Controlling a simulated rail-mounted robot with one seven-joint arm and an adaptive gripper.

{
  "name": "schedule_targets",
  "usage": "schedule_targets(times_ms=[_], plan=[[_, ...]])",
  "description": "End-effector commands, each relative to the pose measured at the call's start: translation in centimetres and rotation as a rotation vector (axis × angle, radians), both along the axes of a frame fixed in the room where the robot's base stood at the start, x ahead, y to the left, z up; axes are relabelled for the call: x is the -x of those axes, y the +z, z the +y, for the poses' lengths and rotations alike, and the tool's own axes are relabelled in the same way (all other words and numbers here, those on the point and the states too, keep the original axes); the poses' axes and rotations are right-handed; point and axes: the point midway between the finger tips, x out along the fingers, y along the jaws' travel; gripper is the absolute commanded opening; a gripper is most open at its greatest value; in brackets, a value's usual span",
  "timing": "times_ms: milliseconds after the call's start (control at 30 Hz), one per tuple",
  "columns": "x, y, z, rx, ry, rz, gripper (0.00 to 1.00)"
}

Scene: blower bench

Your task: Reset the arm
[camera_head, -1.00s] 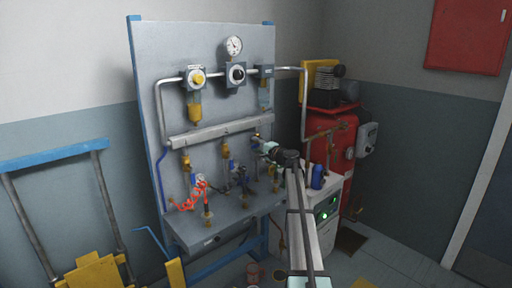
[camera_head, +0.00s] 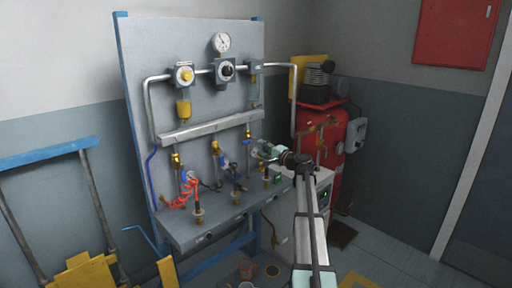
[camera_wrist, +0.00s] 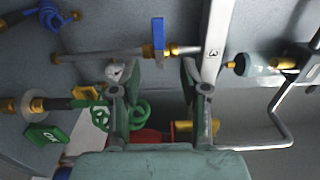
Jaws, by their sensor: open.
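My gripper (camera_head: 262,153) is at the end of my arm, in front of the right side of the grey blower bench (camera_head: 150,70). In the wrist view my gripper (camera_wrist: 160,72) has its two fingers apart, with no object held between them. Behind the fingers, the wrist view shows a pipe with a blue valve handle (camera_wrist: 158,34) and a grey rail (camera_wrist: 217,40) marked 3. A green coiled hose (camera_wrist: 138,112) lies partly behind the left finger; I cannot tell whether they touch.
A round gauge (camera_head: 221,42) tops the panel. A red compressor tank (camera_head: 334,135) stands to the right. A green OK tag (camera_wrist: 44,135) is at the wrist view's lower left.

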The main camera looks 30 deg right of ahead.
Motion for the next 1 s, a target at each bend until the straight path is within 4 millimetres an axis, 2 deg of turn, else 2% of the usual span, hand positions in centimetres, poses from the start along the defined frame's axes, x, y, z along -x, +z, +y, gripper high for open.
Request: schedule_targets(times_ms=[167,667,767,867,967,1000], plan=[[1.2,0.0,-0.2,0.000,0.000,0.000,0.45],[1.3,-0.4,-0.4,-0.001,-0.004,0.002,0.45],[1.6,-2.2,-1.1,-0.002,-0.024,0.010,0.45],[2.2,-6.0,-2.4,-0.007,-0.066,0.028,0.45],[3.2,-11.3,-4.3,-0.010,-0.129,0.056,0.45],[3.8,-13.7,-5.2,-0.010,-0.158,0.070,0.45]])
